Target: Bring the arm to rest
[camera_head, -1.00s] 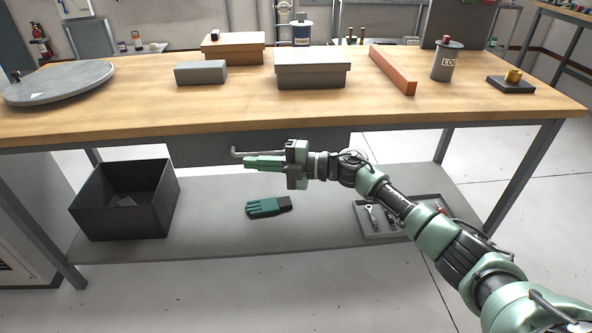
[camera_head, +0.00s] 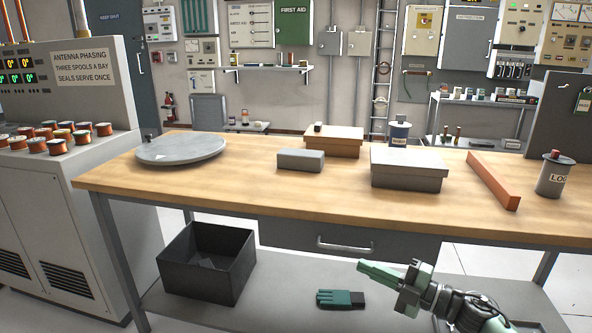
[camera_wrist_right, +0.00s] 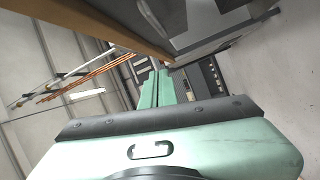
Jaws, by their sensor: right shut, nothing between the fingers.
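My right gripper (camera_head: 362,266) is in front of the workbench, below the tabletop edge and near the closed drawer (camera_head: 300,240). Its green fingers are together, point left and hold nothing. In the right wrist view the shut fingers (camera_wrist_right: 158,88) show at the middle, with the bench's underside (camera_wrist_right: 95,25) above them. A gap shows between the gripper and the drawer's handle (camera_head: 346,246) in the head view. My left gripper is not in view.
The wooden tabletop (camera_head: 250,190) holds a grey disc (camera_head: 182,149), boxes (camera_head: 408,168), an orange bar (camera_head: 493,180) and a canister (camera_head: 552,178). A console (camera_head: 60,210) stands left.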

